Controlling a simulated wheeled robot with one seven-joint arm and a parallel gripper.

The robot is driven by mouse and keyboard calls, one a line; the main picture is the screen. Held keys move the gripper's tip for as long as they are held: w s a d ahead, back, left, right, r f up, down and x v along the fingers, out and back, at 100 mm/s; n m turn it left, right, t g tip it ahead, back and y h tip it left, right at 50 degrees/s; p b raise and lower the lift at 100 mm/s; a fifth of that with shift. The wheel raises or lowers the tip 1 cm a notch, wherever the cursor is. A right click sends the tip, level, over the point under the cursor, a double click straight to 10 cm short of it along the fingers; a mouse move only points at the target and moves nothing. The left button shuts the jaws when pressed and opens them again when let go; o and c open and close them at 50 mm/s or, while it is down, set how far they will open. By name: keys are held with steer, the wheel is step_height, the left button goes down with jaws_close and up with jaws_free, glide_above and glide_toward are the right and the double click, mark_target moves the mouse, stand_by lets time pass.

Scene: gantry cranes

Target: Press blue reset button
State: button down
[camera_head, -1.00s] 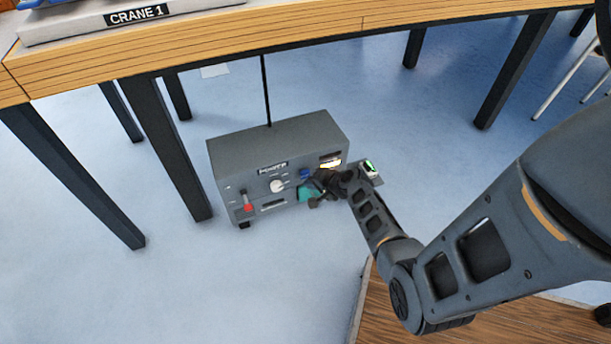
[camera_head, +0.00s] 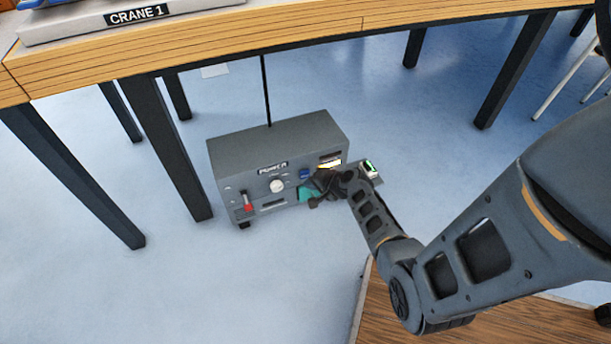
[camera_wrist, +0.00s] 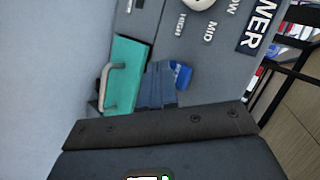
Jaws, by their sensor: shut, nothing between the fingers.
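The blue button (camera_head: 304,173) is on the front of a grey power box (camera_head: 250,158) on the floor. It also shows as a small bright blue block in the wrist view (camera_wrist: 182,75). My gripper (camera_head: 316,186) is in front of the box's right part, just right of and below the button. In the wrist view its shut, empty fingers (camera_wrist: 156,86) appear right beside the button. I cannot tell whether they touch it or how far it is pressed in. My gripper hides part of the box front.
A teal panel with a handle (camera_wrist: 124,76) is close beside my fingers. The box also carries a white knob (camera_head: 277,186) and a red-tipped lever (camera_head: 248,204).

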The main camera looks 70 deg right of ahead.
steer(key=shift+w+d, duration=0.1)
steer(key=shift+d, duration=0.05)
steer(key=shift+w+d, duration=0.15)
steer(key=shift+d, duration=0.05)
steer(key=shift+w+d, duration=0.25)
steer(key=shift+d, duration=0.05)
stand_by(1.1)
steer(key=shift+a, duration=0.1)
steer(key=shift+s+a, duration=0.5)
steer(key=shift+a, duration=0.1)
steer(key=shift+s+a+p, duration=0.55)
steer(key=shift+s+a, duration=1.1)
steer(key=shift+a, duration=0.2)
